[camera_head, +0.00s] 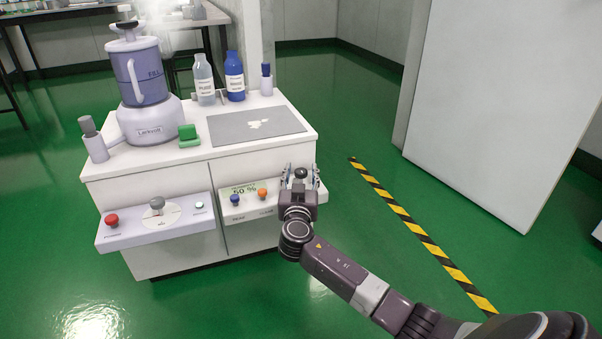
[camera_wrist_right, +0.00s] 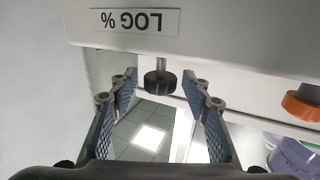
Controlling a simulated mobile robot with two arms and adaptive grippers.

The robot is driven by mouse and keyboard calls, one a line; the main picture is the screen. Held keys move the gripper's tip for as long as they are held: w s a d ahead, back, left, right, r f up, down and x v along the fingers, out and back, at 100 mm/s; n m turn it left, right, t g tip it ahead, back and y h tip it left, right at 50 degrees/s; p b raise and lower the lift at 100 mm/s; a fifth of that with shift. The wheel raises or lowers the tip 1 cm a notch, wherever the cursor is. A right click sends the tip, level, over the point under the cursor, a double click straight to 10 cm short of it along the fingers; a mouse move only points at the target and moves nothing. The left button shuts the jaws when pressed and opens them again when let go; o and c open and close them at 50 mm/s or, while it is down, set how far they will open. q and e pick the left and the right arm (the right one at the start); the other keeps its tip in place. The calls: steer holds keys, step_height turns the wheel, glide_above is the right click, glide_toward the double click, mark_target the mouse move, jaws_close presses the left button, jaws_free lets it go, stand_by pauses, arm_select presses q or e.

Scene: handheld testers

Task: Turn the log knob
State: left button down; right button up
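The log knob (camera_wrist_right: 160,82) is a small black knob on a short stem, beside a "LOG %" label (camera_wrist_right: 137,21) that appears upside down in the right wrist view. In the head view the dark knob (camera_head: 301,173) shows at the right end of the front panel. My right gripper (camera_head: 300,177) is open in front of that panel. In the right wrist view its two blue-padded fingers (camera_wrist_right: 160,88) stand on either side of the knob, with visible gaps. I cannot tell how deep the knob lies between the pads. My left gripper is not in view.
The panel also carries an orange knob (camera_head: 262,194), a blue knob (camera_head: 235,198) and a display (camera_head: 240,188). A second panel (camera_head: 150,236) at left has a red knob (camera_head: 112,219). A blender-like device (camera_head: 143,85) and bottles stand on the cabinet.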

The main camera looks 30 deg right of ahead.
steer(key=c, duration=1.1)
steer(key=shift+y, duration=0.3)
